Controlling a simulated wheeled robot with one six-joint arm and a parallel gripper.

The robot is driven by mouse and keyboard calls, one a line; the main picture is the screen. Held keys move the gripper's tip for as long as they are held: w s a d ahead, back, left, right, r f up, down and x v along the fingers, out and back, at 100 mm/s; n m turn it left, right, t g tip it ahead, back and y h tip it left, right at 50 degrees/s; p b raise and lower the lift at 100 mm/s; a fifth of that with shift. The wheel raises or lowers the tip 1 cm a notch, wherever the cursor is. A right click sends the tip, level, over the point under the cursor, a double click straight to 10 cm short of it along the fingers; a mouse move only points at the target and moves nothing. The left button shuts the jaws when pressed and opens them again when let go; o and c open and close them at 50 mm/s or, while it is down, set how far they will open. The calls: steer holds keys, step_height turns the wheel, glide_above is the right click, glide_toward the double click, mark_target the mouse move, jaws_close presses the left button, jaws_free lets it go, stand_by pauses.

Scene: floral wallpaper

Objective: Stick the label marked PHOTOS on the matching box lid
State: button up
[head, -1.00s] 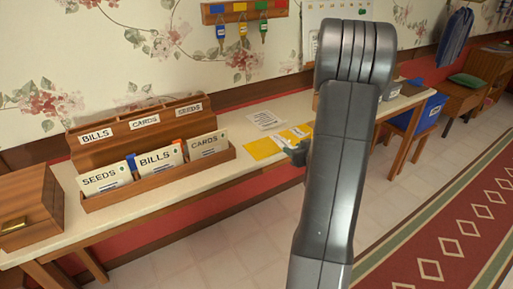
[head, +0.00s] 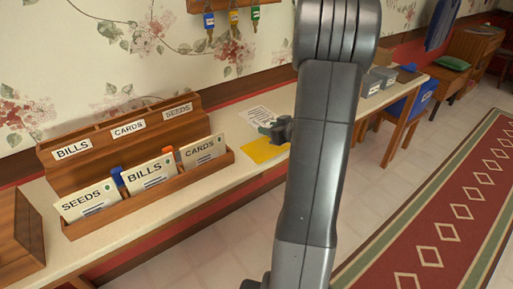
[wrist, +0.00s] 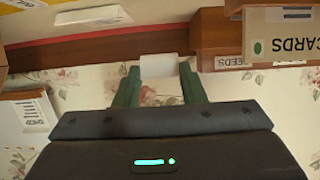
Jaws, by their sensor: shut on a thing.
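My gripper (head: 278,128) is above the table near the yellow sheet, partly beside my arm in the head view. In the wrist view its green fingers (wrist: 160,82) are shut on a small white label (wrist: 160,66); no writing on it is readable. A yellow sheet (head: 262,152) lies on the table under and left of the gripper. Grey boxes (head: 374,83) stand further right along the table, partly hidden by my arm; their lid markings are too small to read.
A wooden sorter (head: 120,150) marked BILLS, CARDS and SEEDS holds cards at the left of the table (head: 205,185). A printed white sheet (head: 258,114) lies behind the yellow one. Key tags hang on the wall rack (head: 222,5).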

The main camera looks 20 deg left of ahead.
mark_target(269, 158)
step_height(269, 158, down, 10)
steer(key=shift+r+b, duration=0.15)
steer(key=shift+b, duration=0.55)
steer(key=shift+f+b, duration=0.3)
steer(key=o, duration=0.9)
steer(key=shift+r, duration=0.1)
steer(key=shift+o, duration=0.2)
steer(key=p+v, duration=0.1)
steer(key=v, duration=1.3)
steer(key=shift+w, duration=0.2)
steer(key=x, duration=1.3)
steer(key=shift+a+b, duration=0.35)
steer(key=shift+b, duration=0.05)
